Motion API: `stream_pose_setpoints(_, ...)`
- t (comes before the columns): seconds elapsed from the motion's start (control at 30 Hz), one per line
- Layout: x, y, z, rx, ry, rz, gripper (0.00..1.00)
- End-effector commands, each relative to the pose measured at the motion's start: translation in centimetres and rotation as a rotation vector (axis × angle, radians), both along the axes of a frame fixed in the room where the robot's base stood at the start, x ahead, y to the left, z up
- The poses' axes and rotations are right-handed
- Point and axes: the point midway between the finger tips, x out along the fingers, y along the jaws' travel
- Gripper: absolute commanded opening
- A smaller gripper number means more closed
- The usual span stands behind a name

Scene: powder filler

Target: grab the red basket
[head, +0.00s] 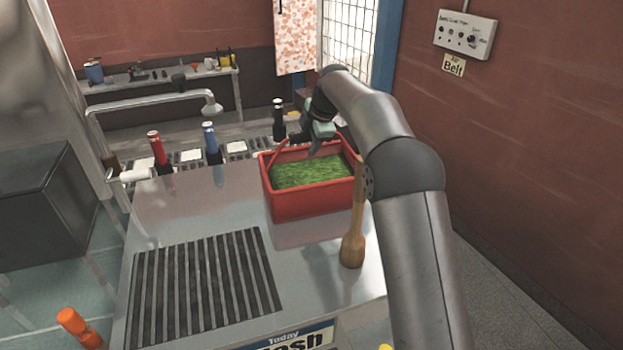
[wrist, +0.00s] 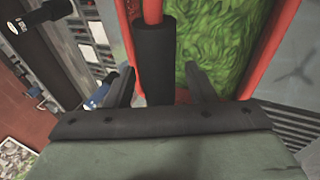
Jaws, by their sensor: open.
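The red basket (head: 315,205) stands upright on the metal counter, with green leafy or powdery contents inside. Its red handle arches up at its back left. In the wrist view, the basket's red rim (wrist: 274,48) runs beside the green contents. My gripper (head: 316,152) is over the back part of the basket. In the wrist view, the open fingers of my gripper (wrist: 162,85) are on either side of the handle's black grip (wrist: 154,62).
A wooden pestle-like tool (head: 352,250) stands at the basket's right, close to my arm. A dark slatted grate (head: 205,285) lies front left on the metal counter (head: 170,215). Red (head: 157,148), blue (head: 210,138) and black (head: 278,115) bottle-like items stand along the back.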

Motion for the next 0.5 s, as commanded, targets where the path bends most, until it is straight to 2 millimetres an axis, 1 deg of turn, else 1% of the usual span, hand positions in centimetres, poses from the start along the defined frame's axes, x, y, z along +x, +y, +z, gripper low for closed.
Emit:
stream_pose_setpoints(0.23, 0.11, 0.08, -0.31, 0.0, -0.001, 0.0, 0.5)
stream_pose_setpoints(0.27, 0.1, 0.08, -0.3, 0.0, -0.001, 0.0, 0.47)
stream_pose_setpoints(0.3, 0.11, 0.07, -0.31, 0.0, -0.001, 0.0, 0.36)
stream_pose_setpoints(0.37, 0.11, 0.07, -0.29, 0.0, -0.001, 0.0, 0.19)
stream_pose_setpoints(0.4, 0.1, 0.06, -0.29, 0.0, -0.001, 0.0, 0.08)
stream_pose_setpoints(0.43, 0.1, 0.06, -0.29, 0.0, 0.0, 0.0, 0.0)
stream_pose_setpoints(0.5, 0.11, 0.05, -0.29, 0.0, 0.0, 0.0, 0.0)
